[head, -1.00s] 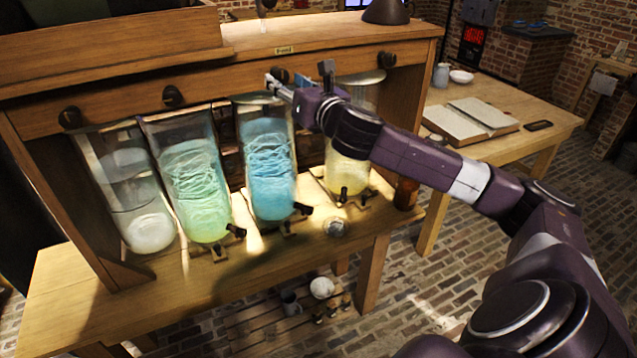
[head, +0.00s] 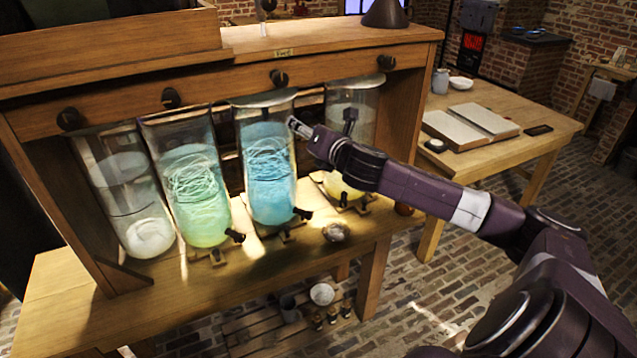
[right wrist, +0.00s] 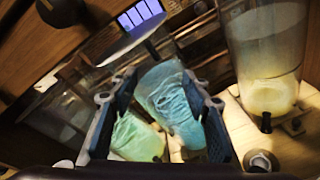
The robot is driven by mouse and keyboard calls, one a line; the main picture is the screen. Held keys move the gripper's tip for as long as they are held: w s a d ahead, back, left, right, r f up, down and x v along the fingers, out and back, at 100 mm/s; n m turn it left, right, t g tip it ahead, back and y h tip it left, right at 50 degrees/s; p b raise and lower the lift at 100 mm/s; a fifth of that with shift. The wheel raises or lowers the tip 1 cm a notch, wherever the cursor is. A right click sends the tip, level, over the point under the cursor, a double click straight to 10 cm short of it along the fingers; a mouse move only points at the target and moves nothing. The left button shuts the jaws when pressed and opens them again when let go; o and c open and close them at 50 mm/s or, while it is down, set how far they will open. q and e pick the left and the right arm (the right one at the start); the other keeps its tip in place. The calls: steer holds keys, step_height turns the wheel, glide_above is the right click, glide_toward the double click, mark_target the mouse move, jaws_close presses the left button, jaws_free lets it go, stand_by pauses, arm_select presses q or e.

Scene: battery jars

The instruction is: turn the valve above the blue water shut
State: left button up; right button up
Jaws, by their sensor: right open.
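The jar of blue water (head: 268,175) is the third from the left under the wooden shelf. The valve above it, a round dark knob (head: 278,78), sits on the shelf's front rail. The knob's turn angle is too small to read. My right gripper (head: 300,128) is below and slightly right of this knob, apart from it, in front of the right side of the blue jar. It is open and empty. In the right wrist view its two fingers (right wrist: 160,98) stand wide apart, with the blue jar (right wrist: 172,100) seen between them. My left gripper is not in view.
Similar knobs stand above the green jar (head: 171,98), the clear jar (head: 69,118) and the yellow jar (head: 386,61). My right arm partly hides the yellow jar (head: 350,110). A side table (head: 540,140) with an open book (head: 470,125) stands at the right.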

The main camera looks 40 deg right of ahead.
steer(key=d+f+m+g, duration=0.2)
steer(key=f+m, duration=0.4)
steer(key=f, duration=1.1)
steer(key=shift+s+d+f+g, duration=0.3)
steer(key=shift+d+f+g, duration=0.1)
steer(key=shift+d, duration=0.35)
